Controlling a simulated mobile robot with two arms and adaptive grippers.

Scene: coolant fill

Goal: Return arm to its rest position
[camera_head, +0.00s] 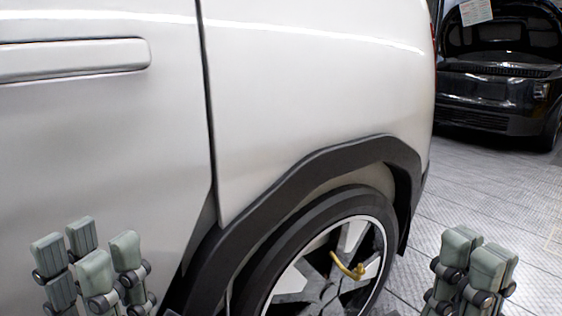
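My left gripper (88,258) is at the lower left, pointing up in front of the white car's side panel. Its grey-green finger pads stand apart with a gap between them, and nothing is held there. My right gripper (471,262) is at the lower right over the floor, to the right of the wheel. Its finger pads are close together, with no object visible between them. Both arms below the grippers are cut off by the bottom edge of the picture.
The white car (310,90) fills the left and middle, with its wheel (340,235) at the lower middle. A small yellow curved piece (348,268) shows in front of the wheel. A black car (492,85) stands at the back right. The grey tiled floor (490,190) between is clear.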

